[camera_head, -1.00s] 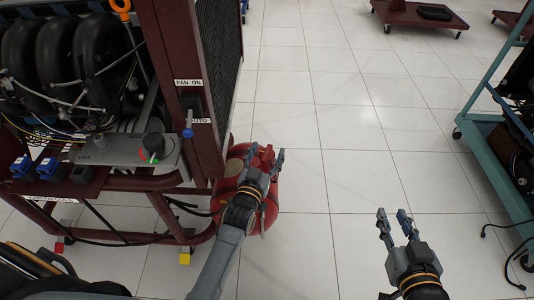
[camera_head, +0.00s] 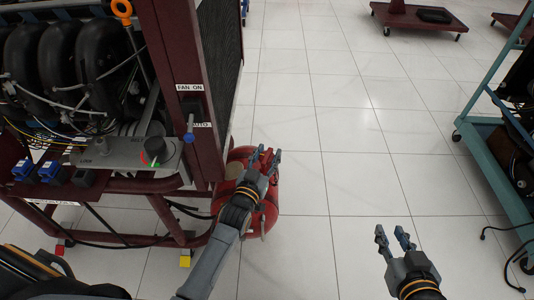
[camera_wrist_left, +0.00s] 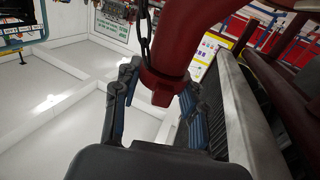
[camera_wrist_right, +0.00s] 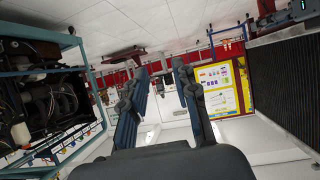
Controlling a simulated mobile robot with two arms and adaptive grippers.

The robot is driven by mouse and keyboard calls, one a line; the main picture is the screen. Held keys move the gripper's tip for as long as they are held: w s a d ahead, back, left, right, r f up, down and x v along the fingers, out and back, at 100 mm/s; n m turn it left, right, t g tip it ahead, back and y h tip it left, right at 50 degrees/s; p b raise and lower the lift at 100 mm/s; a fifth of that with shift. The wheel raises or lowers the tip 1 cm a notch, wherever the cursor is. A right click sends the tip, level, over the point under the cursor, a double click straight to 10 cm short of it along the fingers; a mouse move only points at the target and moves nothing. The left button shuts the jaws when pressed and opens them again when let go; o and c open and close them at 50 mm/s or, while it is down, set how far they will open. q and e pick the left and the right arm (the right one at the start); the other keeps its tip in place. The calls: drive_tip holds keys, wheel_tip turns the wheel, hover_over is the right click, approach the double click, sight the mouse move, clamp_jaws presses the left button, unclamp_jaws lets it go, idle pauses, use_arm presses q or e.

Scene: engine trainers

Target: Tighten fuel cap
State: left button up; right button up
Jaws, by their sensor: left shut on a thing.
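The red fuel tank (camera_head: 268,218) stands on the floor against the engine trainer's frame, partly hidden by my left arm. My left gripper (camera_head: 266,156) is over the tank's top, its fingers on both sides of a red part that I take to be the fuel cap (camera_head: 265,161). In the left wrist view, this red part (camera_wrist_left: 161,88) shows between the fingers with a dark chain (camera_wrist_left: 145,28) beside it. Where the cap meets the tank is hidden. My right gripper (camera_head: 391,235) is open and empty above the floor; its spread fingers show in the right wrist view (camera_wrist_right: 160,85).
The engine trainer (camera_head: 178,75), with dark red frame and control panel (camera_head: 125,153), stands close on the left. A teal-framed trainer (camera_head: 490,150) stands at the right, with a black cable (camera_head: 515,250) on the floor. The white tiled floor (camera_head: 340,130) between them is clear.

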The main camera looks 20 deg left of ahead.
sight(267, 156)
use_arm(q)
drive_tip(key=m+h+p, duration=0.1)
drive_tip(key=m+h, duration=0.1)
drive_tip(key=h, duration=0.1)
drive_tip(key=shift+r, duration=0.15)
drive_tip(key=shift+d+g+h, duration=0.1)
drive_tip(key=shift+g+h, duration=0.2)
use_arm(e)
drive_tip(key=s+d+f+g+h, duration=0.1)
drive_tip(key=s+d+f+g, duration=0.1)
drive_tip(key=s+f+g, duration=0.2)
drive_tip(key=shift+s+f, duration=0.45)
drive_tip(key=shift+s, duration=0.2)
drive_tip(key=shift+d, duration=0.1)
use_arm(q)
drive_tip(key=o, duration=1.2)
wheel_tip(267, 156, up, 10)
drive_tip(key=shift+f, duration=0.15)
